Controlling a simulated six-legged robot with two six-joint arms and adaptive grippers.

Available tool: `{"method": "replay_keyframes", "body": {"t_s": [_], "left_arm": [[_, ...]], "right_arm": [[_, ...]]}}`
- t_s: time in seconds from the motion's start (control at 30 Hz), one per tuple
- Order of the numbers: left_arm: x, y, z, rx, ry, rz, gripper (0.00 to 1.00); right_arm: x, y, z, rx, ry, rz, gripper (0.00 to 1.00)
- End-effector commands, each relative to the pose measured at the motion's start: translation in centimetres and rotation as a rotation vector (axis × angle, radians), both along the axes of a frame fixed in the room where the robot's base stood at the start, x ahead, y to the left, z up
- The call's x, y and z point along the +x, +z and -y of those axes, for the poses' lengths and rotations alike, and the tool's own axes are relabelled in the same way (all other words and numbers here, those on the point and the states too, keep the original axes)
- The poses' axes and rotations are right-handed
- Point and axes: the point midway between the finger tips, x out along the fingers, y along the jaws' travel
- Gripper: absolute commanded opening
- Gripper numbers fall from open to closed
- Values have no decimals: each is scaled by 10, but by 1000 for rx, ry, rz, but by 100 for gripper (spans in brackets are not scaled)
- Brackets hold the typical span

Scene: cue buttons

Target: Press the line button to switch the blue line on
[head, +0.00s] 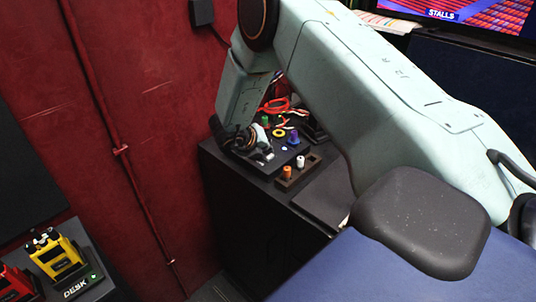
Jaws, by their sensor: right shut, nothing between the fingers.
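A dark control panel (273,158) lies on top of a black cabinet against the red wall. It bears a blue knob (294,137), a yellow ring (280,133) and a green piece (265,121). I cannot tell which control is the line button, or whether a blue line is lit. My pale green right arm reaches in from the right, across the panel's far side. My right gripper (262,155) is shut and empty, low over the panel's left part. The arm and wrist hide part of the panel, and contact cannot be judged. My left gripper is out of view.
A small tray in front of the panel holds an orange peg (287,172) and a white peg (300,160). Red cable (275,104) lies behind. A yellow radio (59,259) stands in a charger marked DESK at lower left, beside a red one. A screen is at top right.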

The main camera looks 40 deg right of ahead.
Motion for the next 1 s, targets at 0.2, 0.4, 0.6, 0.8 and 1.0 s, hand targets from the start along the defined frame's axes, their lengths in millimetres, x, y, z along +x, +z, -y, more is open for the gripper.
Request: {"method": "replay_keyframes", "body": {"t_s": [0.2, 0.4, 0.6, 0.8, 1.0], "left_arm": [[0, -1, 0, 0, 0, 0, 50], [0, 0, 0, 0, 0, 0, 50], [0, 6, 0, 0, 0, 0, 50], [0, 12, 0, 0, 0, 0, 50], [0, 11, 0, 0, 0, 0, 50]], "right_arm": [[-1, -2, 0, 1, 0, -2, 0], [-1, 0, 0, 1, 0, -2, 0], [-2, 9, 0, 2, -2, -2, 0], [-1, 18, 0, 1, -1, -1, 0], [-2, 17, 0, 1, -1, -1, 0]]}}
